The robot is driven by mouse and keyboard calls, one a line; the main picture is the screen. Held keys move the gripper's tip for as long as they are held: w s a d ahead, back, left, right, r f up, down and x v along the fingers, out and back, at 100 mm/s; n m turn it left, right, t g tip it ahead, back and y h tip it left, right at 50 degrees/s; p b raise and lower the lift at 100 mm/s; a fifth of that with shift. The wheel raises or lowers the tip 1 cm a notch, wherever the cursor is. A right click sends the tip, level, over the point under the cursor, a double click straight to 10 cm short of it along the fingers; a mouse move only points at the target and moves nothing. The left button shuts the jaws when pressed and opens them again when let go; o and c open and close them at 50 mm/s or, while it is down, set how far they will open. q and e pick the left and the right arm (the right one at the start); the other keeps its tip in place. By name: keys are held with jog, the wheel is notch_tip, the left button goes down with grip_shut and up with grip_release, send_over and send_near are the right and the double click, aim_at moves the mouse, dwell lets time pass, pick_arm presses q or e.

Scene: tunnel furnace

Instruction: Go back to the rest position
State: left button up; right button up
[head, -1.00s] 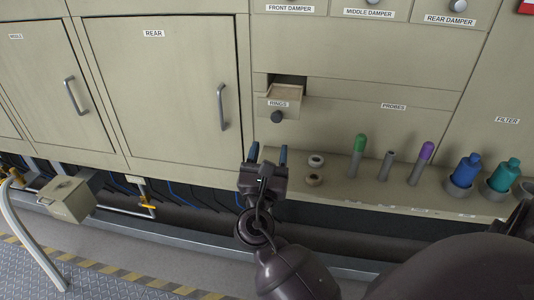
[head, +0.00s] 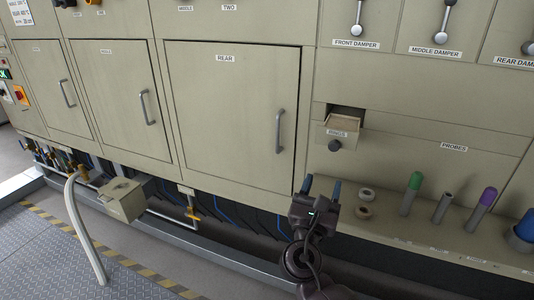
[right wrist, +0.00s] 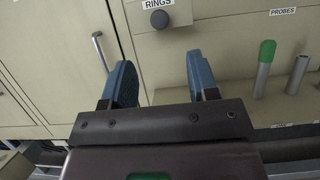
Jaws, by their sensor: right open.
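My right gripper (head: 321,187) is open and empty, its two blue fingers pointing at the furnace front, left of the ledge with the rings and probes. In the right wrist view, the open blue fingers (right wrist: 160,80) have nothing between them but the cream panel. The "RINGS" drawer (head: 338,127) is partly pulled out above the gripper; its dark knob (right wrist: 159,19) shows in the right wrist view. Two rings (head: 365,202) stand on the ledge just right of the fingers, apart from them. My left gripper is not in view.
Probes with a green cap (head: 415,181) and a purple cap (head: 488,196) stand in the ledge (head: 400,235). The shut "REAR" door (head: 230,120) has a protruding handle (head: 279,131). A grey box (head: 123,201) and a pale curved rail (head: 82,225) are low at left. Floor at lower left is clear.

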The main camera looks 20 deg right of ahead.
jog(key=w+a+f+m+y, duration=0.1)
jog(key=a+f+m+y, duration=0.2)
jog(key=f+m+y, duration=0.5)
jog(key=a+f+m+y, duration=0.3)
jog(key=f+m+y, duration=0.25)
jog(key=m, duration=0.45)
jog(key=s+d+f+m+g+y, duration=0.1)
jog(key=s+f+m+g+y, duration=0.2)
jog(key=s+f+m, duration=0.4)
jog(key=s+f+g, duration=0.1)
jog(key=s+f, duration=0.8)
jog(key=s, duration=0.3)
jog(key=shift+s+f, duration=0.35)
jog(key=shift+s, duration=0.05)
